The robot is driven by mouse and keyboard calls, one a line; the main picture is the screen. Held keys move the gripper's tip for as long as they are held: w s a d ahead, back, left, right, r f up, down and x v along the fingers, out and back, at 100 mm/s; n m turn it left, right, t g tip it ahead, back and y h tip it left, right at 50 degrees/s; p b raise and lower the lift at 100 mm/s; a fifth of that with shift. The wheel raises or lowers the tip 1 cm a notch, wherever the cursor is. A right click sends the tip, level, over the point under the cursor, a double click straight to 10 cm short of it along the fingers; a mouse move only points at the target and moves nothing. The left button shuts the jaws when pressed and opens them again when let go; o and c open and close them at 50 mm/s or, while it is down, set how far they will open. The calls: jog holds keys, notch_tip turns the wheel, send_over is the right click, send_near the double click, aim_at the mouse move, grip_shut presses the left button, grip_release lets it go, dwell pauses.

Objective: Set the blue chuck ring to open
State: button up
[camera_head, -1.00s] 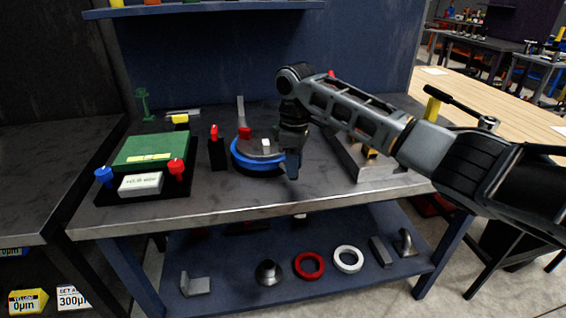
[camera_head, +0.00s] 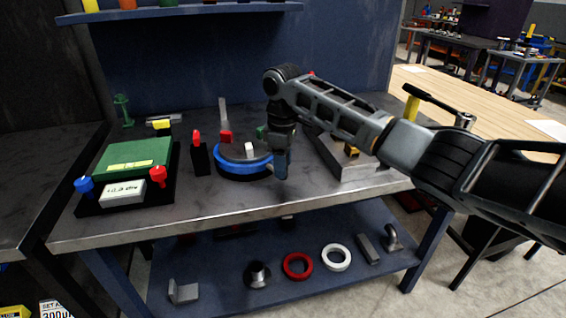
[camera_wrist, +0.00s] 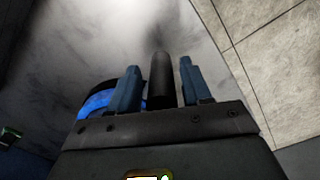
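The blue chuck ring (camera_head: 232,168) runs around the base of a round dark chuck on the workbench, left of my gripper. Part of the ring (camera_wrist: 98,103) shows in the wrist view, left of the fingers. My gripper (camera_head: 281,170) points down at the ring's right side, low over the bench. In the wrist view my gripper (camera_wrist: 160,88) has its two blue fingers apart. A black rod (camera_wrist: 161,80) stands between them, with a gap on each side. I cannot tell whether this rod belongs to the ring. My gripper hides that spot in the head view.
A red-tipped black post (camera_head: 201,157) and a green-topped fixture (camera_head: 135,158) with red and blue knobs stand left of the chuck. A grey metal block (camera_head: 365,170) lies right, under my arm. The bench's front edge (camera_head: 230,217) is close. A lower shelf holds loose parts.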

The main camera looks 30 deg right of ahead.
jog(key=shift+o, duration=0.2)
jog(key=shift+r+b, duration=0.45)
jog(key=shift+r, duration=3.4)
